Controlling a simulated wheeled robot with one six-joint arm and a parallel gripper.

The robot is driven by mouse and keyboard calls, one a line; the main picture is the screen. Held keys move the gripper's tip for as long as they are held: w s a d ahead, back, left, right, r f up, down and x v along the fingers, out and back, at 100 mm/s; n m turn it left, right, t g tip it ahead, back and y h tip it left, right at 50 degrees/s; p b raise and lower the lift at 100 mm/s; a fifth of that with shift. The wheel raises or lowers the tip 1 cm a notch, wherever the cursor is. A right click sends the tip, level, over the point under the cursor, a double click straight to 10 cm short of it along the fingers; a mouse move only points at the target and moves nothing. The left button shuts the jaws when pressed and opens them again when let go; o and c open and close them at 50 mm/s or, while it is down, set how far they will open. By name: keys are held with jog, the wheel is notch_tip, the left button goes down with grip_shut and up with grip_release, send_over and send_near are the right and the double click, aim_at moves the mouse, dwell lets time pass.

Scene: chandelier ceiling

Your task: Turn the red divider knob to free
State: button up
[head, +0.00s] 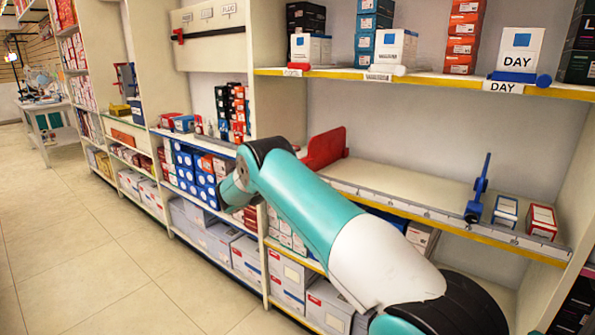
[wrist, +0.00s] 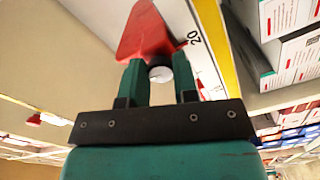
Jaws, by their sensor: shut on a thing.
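The red divider (head: 325,148) stands at the left end of the middle shelf, partly hidden behind my arm in the head view. In the wrist view the red divider (wrist: 147,32) rises just beyond my fingertips. A small round whitish knob (wrist: 160,74) shows at its base. My gripper (wrist: 161,72) has its two teal fingers on either side of this knob, shut on it. In the head view my arm hides the knob and my fingers. No pointer or marking for "free" can be read on the knob.
A ruled white rail (head: 440,213) runs along the yellow shelf edge; "20" shows beside the divider in the wrist view. A blue divider (head: 478,190) and two small boxes (head: 505,211) stand to the right. The shelf between the dividers is clear.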

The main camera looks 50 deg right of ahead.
dwell(0.4)
jog(key=o, duration=0.9)
jog(key=shift+a, duration=0.1)
